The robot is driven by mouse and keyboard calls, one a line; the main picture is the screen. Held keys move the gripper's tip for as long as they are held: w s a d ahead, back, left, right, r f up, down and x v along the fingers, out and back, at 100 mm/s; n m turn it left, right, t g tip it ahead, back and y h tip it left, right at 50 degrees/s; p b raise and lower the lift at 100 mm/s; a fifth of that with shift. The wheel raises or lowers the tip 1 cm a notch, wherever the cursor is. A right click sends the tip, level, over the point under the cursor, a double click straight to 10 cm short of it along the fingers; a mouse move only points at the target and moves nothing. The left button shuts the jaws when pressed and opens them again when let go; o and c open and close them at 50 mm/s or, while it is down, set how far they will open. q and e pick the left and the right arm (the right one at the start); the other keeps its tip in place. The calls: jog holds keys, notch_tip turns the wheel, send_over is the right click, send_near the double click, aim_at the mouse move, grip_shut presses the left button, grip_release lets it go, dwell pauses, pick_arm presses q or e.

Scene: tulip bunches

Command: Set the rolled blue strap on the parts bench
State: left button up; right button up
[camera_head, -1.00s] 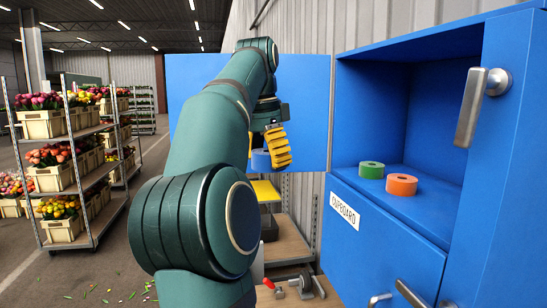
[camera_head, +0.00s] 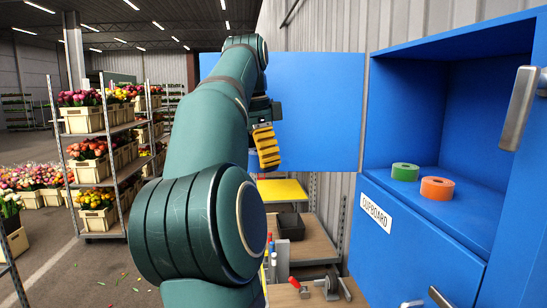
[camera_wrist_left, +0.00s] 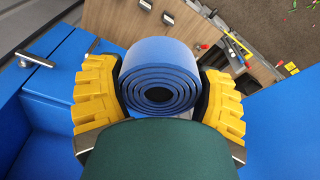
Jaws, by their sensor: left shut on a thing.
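The rolled blue strap (camera_wrist_left: 160,62) sits between the yellow fingers of my left gripper (camera_wrist_left: 160,90) in the left wrist view. The fingers press on it from both sides. The parts bench (camera_head: 308,240), with a wooden top, stands below and beyond the gripper, partly covered by my arm. The strap is held in the air, apart from the bench. My right gripper is out of view.
The open blue cupboard (camera_head: 420,215) stands on the right, with a green roll (camera_head: 405,172) and an orange roll (camera_head: 437,189) on its shelf. A dark bin (camera_head: 292,226) and a yellow panel (camera_head: 283,190) are by the bench. Flower racks (camera_head: 105,185) stand left.

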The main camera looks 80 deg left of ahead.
pick_arm(q)
jog(key=shift+s, duration=0.35)
jog(key=s, duration=0.9)
jog(key=shift+a, duration=0.4)
jog(key=shift+w, duration=0.1)
